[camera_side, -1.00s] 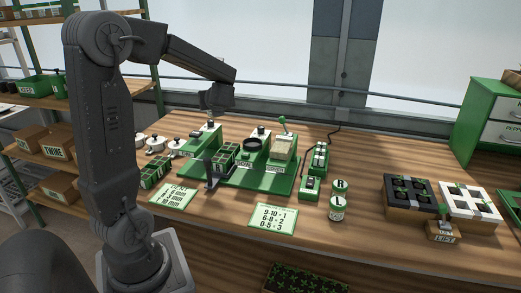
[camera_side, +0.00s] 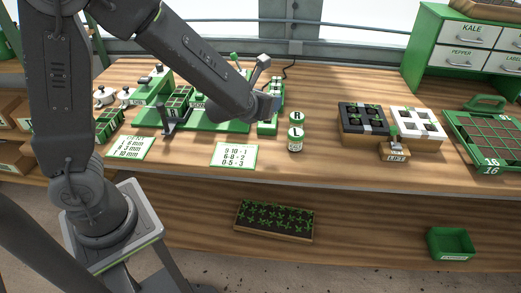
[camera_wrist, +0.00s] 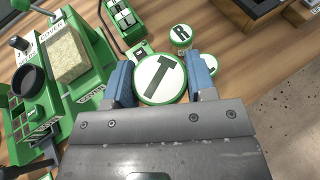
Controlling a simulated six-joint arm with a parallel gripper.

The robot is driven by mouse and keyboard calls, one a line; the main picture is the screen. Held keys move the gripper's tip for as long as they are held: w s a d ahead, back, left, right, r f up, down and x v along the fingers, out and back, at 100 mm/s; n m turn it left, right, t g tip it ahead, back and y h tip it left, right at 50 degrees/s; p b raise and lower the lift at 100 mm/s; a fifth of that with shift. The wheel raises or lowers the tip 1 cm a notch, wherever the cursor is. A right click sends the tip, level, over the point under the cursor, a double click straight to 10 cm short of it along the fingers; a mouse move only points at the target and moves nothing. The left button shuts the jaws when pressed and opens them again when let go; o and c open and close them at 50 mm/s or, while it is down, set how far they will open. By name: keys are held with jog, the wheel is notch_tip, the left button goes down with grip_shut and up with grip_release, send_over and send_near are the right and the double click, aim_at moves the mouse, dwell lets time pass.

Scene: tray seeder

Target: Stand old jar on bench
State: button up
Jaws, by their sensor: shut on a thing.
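A jar (camera_wrist: 160,78) with a round white lid marked T and a green rim sits between the two blue-grey fingers of my gripper (camera_wrist: 161,84) in the wrist view. The fingers are shut on it from both sides. In the side view my gripper (camera_side: 268,104) is over the bench (camera_side: 330,172), just left of the standing jars; the held jar cannot be made out there. A jar marked R (camera_side: 296,118) and a jar marked L (camera_side: 295,141) stand upright on the bench. The R jar also shows in the wrist view (camera_wrist: 180,34).
The green seeder machine (camera_side: 205,121) is left of my gripper. Number cards (camera_side: 234,154) lie near the front edge. Seedling trays (camera_side: 363,122) stand to the right. Bare wood lies between the jars and those trays.

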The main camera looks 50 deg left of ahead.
jog(key=shift+d+f, duration=0.1)
jog(key=shift+d, duration=0.2)
jog(key=shift+w, duration=0.3)
jog(key=w+a+f+h, duration=0.1)
jog(key=w+a+f, duration=0.15)
jog(key=w, duration=0.45)
jog(key=w+a+f+m, duration=0.1)
jog(key=w+a, duration=0.2)
jog(key=w, duration=0.4)
jog(key=w+a+f+h, duration=0.1)
jog(key=w+a, duration=0.1)
jog(key=w, duration=0.5)
jog(key=shift+t, duration=0.3)
jog(key=shift+w+a+f, duration=0.1)
jog(key=shift+a+f, duration=0.05)
jog(key=shift+f, duration=3)
jog(key=shift+f, duration=0.2)
jog(key=shift+f, duration=0.3)
